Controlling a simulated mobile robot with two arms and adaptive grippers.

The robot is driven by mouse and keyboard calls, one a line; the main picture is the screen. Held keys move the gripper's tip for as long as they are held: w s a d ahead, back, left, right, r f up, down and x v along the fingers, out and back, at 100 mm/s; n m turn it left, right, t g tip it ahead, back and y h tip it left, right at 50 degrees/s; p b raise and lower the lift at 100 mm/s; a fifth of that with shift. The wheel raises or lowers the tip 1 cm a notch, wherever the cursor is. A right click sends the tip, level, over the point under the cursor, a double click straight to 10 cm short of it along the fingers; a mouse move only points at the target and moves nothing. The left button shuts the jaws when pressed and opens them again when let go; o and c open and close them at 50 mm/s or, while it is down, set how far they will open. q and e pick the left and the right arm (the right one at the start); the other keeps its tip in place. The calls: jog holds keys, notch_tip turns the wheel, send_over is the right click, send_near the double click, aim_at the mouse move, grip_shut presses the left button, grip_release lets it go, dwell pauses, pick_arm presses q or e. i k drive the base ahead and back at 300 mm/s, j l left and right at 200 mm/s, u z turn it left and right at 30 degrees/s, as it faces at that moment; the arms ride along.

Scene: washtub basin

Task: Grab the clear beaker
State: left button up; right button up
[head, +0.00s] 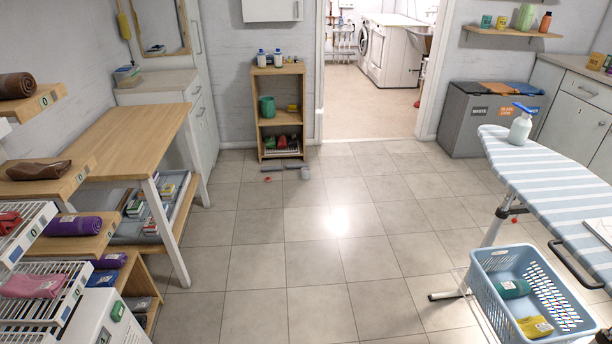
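I cannot make out a clear beaker anywhere in the head view. Neither of my grippers shows in the head view. A pale bottle with a blue top (521,125) stands on the striped ironing board (560,180) at the right.
A small wooden shelf unit (258,110) stands by the back wall, with small red and grey items on the floor before it. A wooden table (130,130) and racks line the left. A blue basket (490,300) is front right. A doorway (375,100) opens at the back. The middle floor is clear.

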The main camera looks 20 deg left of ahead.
aim_at(305, 174)
jog(key=i+u, duration=0.1)
jog(key=i, duration=5.7)
jog(key=i+u, duration=0.2)
jog(key=i, duration=0.3)
jog(key=i+l+u, duration=0.15)
jog(key=i, duration=0.3)
jog(key=i+l+u, duration=0.2)
jog(key=i, duration=0.3)
jog(key=j+u, duration=0.1)
jog(key=u, duration=1.85)
